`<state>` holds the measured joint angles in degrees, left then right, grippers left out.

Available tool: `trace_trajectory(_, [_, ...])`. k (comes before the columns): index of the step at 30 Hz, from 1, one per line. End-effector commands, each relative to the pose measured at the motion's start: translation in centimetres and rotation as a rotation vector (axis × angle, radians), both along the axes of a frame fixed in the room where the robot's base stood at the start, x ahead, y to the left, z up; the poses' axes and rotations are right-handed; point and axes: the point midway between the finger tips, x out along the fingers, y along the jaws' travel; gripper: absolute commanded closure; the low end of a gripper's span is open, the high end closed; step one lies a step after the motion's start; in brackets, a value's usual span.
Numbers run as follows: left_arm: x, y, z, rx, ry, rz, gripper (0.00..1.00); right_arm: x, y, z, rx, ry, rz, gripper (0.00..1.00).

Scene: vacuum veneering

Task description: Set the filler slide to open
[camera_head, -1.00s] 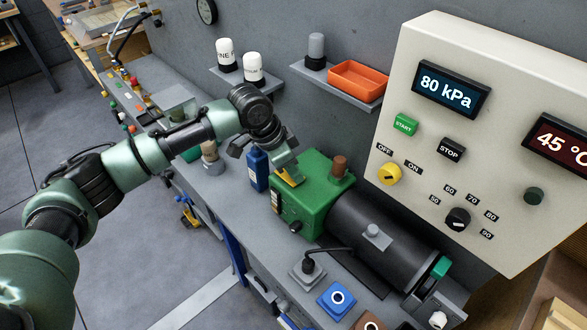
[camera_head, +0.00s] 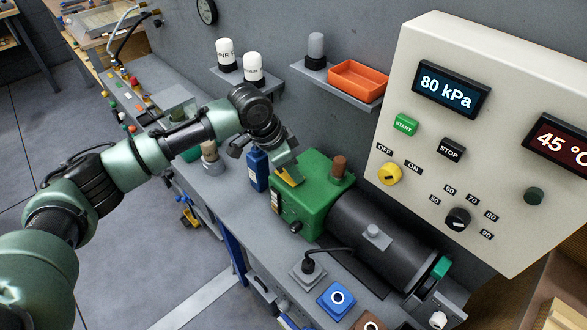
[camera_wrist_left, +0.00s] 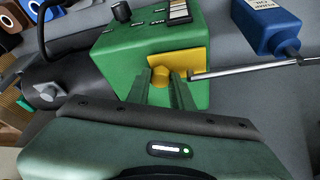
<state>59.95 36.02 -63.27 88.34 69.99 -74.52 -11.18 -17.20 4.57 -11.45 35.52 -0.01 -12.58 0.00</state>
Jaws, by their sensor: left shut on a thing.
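The filler slide shows as a yellow part with a small knob on the green pump housing. In the head view the yellow part (camera_head: 288,178) is at the housing's top left edge, mostly covered by my gripper. In the left wrist view a yellow plate (camera_wrist_left: 192,62) sits against the green housing (camera_wrist_left: 125,62), its knob between my fingers. My left gripper (camera_head: 291,171) reaches down to it from the left. In the left wrist view its two fingers (camera_wrist_left: 160,80) are shut on the yellow knob. The slide's exact position is hard to tell. My right gripper is not in view.
A black motor cylinder (camera_head: 375,235) extends right from the housing (camera_head: 312,205). A thin metal rod (camera_wrist_left: 245,68) runs beside the yellow plate. The control panel (camera_head: 420,190) rises at the right. An orange tray (camera_head: 357,81) sits on the wall shelf.

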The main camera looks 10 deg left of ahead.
Motion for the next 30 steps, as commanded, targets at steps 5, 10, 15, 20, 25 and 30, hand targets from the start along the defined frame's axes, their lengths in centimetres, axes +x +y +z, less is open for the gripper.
trace_trajectory(5, [0.1,0.0,0.1,0.000,-0.003,0.000,1.00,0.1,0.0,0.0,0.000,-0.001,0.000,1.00])
trace_trajectory(10, [0.1,0.0,0.1,-0.001,-0.004,-0.001,1.00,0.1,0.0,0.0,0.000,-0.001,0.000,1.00])
trace_trajectory(15, [-0.8,-1.4,0.5,-0.001,0.000,-0.006,1.00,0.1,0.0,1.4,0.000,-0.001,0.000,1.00])
trace_trajectory(20, [-2.2,-3.4,0.4,-0.002,0.000,-0.005,1.00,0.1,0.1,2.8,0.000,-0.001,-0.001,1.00])
trace_trajectory(25, [-2.4,-3.7,0.1,-0.002,-0.001,-0.001,1.00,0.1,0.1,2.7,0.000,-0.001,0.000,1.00])
trace_trajectory(30, [-2.3,-3.7,0.1,-0.001,-0.001,-0.001,1.00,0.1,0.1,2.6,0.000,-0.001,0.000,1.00])
